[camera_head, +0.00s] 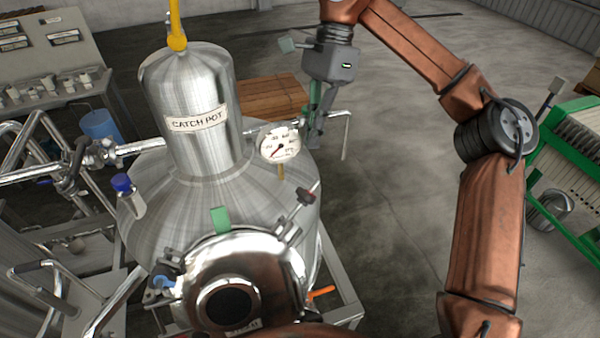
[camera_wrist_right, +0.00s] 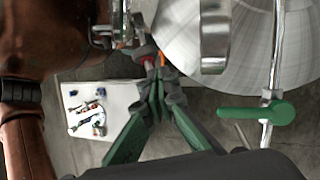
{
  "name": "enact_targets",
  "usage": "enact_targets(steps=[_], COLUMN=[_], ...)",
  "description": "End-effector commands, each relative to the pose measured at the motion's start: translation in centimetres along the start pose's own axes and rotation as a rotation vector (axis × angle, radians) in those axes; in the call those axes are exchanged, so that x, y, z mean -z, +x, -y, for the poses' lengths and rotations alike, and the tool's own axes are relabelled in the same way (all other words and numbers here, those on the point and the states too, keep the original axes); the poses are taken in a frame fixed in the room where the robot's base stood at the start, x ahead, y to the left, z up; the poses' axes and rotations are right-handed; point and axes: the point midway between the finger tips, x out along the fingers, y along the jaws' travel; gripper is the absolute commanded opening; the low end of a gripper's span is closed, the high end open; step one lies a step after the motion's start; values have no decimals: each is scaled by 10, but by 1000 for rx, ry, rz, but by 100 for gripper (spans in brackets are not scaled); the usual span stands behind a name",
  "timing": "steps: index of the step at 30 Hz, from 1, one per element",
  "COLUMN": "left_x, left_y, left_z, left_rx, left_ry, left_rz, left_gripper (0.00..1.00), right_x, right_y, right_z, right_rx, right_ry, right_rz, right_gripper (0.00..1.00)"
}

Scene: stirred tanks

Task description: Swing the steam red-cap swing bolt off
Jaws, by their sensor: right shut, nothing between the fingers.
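The red-cap swing bolt (camera_head: 307,195) sticks out at the upper right of the round polished manway lid (camera_head: 245,262) on the tank. Its dark red cap is at the outer end of a thin metal rod. In the right wrist view a small red part (camera_wrist_right: 146,50) shows just beyond the fingertips; it looks like the same cap, partly hidden. My right gripper (camera_head: 315,125) points down, above and behind the bolt in the head view, beside the tank. Its green fingers (camera_wrist_right: 157,95) are shut with nothing between them. My left gripper is not in view.
The catch pot (camera_head: 195,115) rises from the tank top, with a pressure gauge (camera_head: 279,144) at its right. A bent pipe (camera_head: 340,115) runs near the right gripper. A green valve handle (camera_wrist_right: 257,113) shows in the wrist view. Open floor (camera_head: 390,190) lies to the right.

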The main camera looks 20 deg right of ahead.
Motion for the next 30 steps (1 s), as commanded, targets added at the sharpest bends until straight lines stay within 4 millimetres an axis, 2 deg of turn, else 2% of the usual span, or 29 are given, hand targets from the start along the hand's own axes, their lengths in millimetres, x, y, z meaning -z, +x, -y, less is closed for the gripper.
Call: enact_targets(steps=[3, 18, 24, 30], left_x=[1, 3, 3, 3], left_y=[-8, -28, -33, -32], left_z=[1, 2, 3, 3], left_rx=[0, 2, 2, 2], left_ry=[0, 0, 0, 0], left_rz=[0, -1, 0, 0], left_gripper=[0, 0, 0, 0], right_x=[-8, -26, -29, -27], right_y=[1, 10, 12, 18], right_z=[4, 17, 20, 20], right_rx=[-21, -193, -260, -281], right_ry=[-232, -1164, -1399, -1470], right_rz=[-44, -163, -176, -174], right_gripper=[0, 0, 0, 0])
